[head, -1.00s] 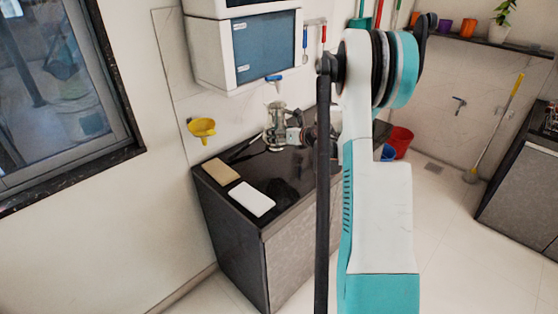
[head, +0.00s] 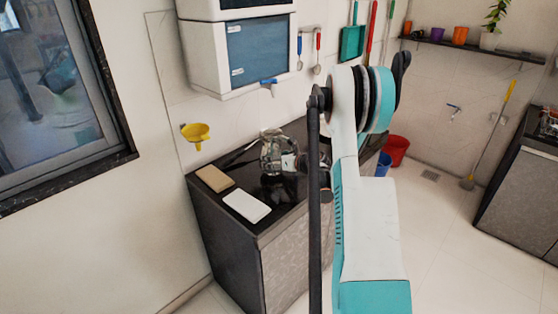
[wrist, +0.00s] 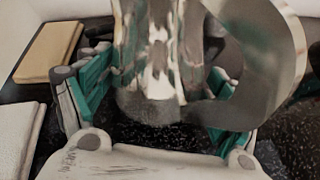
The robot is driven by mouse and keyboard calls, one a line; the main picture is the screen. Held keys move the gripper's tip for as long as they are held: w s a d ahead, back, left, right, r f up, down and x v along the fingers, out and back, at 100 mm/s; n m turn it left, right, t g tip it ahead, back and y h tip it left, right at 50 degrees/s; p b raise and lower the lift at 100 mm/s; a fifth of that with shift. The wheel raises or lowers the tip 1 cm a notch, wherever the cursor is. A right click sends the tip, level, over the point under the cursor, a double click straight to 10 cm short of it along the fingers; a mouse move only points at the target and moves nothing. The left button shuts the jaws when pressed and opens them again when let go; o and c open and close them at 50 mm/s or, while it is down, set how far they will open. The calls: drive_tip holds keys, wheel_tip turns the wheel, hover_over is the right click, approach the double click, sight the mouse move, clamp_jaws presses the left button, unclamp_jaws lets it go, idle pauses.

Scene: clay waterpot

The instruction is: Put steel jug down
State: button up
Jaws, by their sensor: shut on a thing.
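The shiny steel jug (head: 272,156) is over the dark counter (head: 262,222), behind the white board in the head view. In the wrist view the jug (wrist: 150,60) fills the upper middle, its large curved handle on the right. My gripper (wrist: 158,85) has its teal-and-grey fingers on either side of the jug and is shut on it. In the head view my gripper (head: 292,162) reaches the jug from the right, partly hidden by my arm. The jug's base is close to the counter top; I cannot tell whether it touches.
A tan board (head: 214,178) and a white board (head: 246,205) lie at the counter's front left. A water purifier (head: 240,55) hangs above the counter. A yellow funnel (head: 196,133) is on the wall. Red (head: 395,150) and blue (head: 383,165) buckets stand beyond the counter.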

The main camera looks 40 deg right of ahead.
drive_tip(key=shift+f, duration=0.2)
drive_tip(key=o, duration=1.9)
drive_tip(key=shift+r, duration=0.1)
drive_tip(key=shift+o, duration=0.2)
drive_tip(key=shift+r, duration=0.15)
drive_tip(key=shift+s+r, duration=0.2)
drive_tip(key=shift+s, duration=0.1)
drive_tip(key=p+v, duration=0.3)
drive_tip(key=v, duration=0.8)
drive_tip(key=shift+s, duration=0.15)
